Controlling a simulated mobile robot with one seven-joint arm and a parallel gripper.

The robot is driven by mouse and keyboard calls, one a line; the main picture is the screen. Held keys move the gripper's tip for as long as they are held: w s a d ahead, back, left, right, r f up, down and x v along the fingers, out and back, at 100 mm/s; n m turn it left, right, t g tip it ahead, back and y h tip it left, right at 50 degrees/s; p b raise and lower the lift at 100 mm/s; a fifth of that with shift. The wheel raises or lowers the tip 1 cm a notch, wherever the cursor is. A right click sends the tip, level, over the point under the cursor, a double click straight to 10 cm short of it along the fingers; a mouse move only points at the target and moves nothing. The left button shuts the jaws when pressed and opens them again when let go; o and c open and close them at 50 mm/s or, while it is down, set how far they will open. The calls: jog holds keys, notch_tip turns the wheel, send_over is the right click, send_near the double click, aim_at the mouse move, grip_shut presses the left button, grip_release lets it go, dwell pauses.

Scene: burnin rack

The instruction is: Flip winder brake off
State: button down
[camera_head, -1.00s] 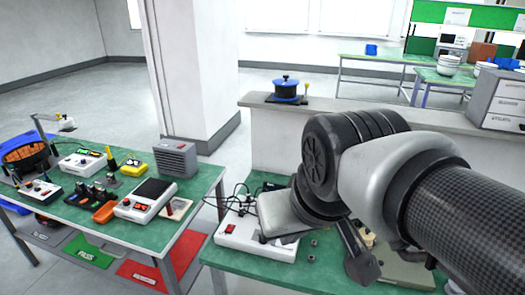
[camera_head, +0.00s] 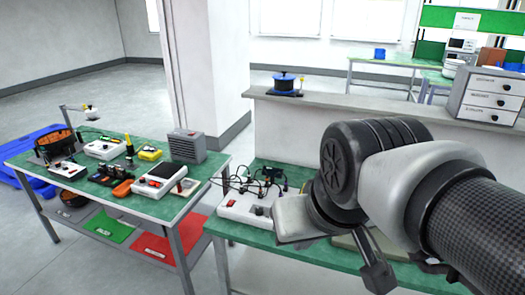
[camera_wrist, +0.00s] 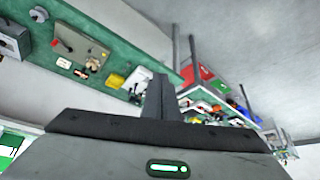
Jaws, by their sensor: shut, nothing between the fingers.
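No part is clearly marked as the winder brake. At the far left of the left bench stands a black and orange round coil unit (camera_head: 55,146), which may be the winder. My gripper (camera_head: 378,277) is at the lower right in the head view, over the front bench and well apart from that unit. In the wrist view its fingers (camera_wrist: 158,98) are together and hold nothing. Any brake lever is too small to make out.
The left bench (camera_head: 140,208) carries several boxes and a grey speaker-like unit (camera_head: 187,146). The front bench (camera_head: 275,250) holds a white box with a red switch (camera_head: 245,207) and cables.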

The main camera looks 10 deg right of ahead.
jog(key=shift+w, duration=0.1)
jog(key=w+d+f+n+t+h+b, duration=0.35)
jog(key=w+d+f+n, duration=0.25)
jog(key=w+d+f, duration=1.05)
jog(key=s+d+f+n+t+b, duration=0.1)
jog(key=s+d+f+n, duration=0.1)
jog(key=d+f, duration=0.2)
jog(key=s+d+f+n+t+h+b, duration=0.1)
jog(key=d+f+n+t, duration=0.1)
jog(key=f, duration=0.3)
jog(key=s+d+f+n+t+b, duration=0.1)
jog(key=s+d+f+n, duration=0.1)
jog(key=d+f, duration=0.3)
jog(key=shift+s+d+f+n+t, duration=0.3)
jog(key=shift+f+n+t, duration=0.05)
jog(key=shift+n, duration=0.45)
